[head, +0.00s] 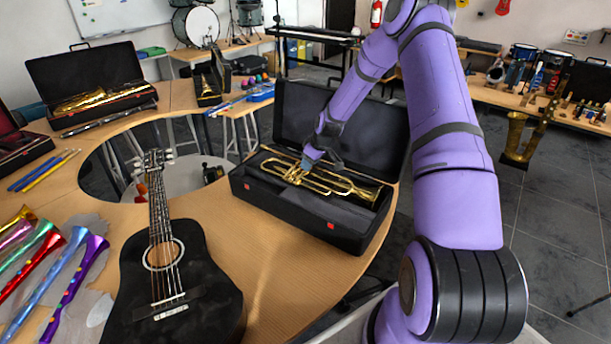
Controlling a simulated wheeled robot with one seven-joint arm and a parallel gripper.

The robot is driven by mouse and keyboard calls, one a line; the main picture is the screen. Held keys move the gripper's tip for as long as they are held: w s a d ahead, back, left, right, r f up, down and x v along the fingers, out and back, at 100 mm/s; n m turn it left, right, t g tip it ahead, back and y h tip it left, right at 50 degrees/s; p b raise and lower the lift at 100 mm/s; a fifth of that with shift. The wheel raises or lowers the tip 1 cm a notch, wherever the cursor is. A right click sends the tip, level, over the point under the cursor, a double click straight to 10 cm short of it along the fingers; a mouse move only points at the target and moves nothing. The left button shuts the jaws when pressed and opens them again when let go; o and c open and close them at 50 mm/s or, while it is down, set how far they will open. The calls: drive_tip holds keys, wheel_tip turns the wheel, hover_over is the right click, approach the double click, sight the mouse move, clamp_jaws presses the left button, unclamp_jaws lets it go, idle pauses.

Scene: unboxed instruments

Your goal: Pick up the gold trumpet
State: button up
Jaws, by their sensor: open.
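The gold trumpet (337,183) lies in an open black case (285,209) on the wooden table, in the middle of the head view. Its bell is toward the right end of the case and its tubing toward the left. My gripper (305,166) is at the end of my purple arm, low over the left-middle part of the trumpet. Its jaws are open, with the fingertips small and close to the trumpet's tubing. I cannot tell whether they touch it or stand around it.
The case's raised lid (290,115) stands behind the trumpet. A black guitar (170,275) lies left of the case, with several colourful horns (75,275) farther left. Another open case (88,75) with a brass instrument is at the back left. Bare table (275,265) lies in front of the trumpet case.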

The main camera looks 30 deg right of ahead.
drive_tip(key=shift+f, duration=0.1)
idle(0.3)
clamp_jaws()
drive_tip(key=shift+w+r, duration=0.1)
drive_tip(key=shift+r, duration=0.1)
wheel_tip(320, 180, up, 10)
drive_tip(key=shift+r, duration=0.15)
idle(0.4)
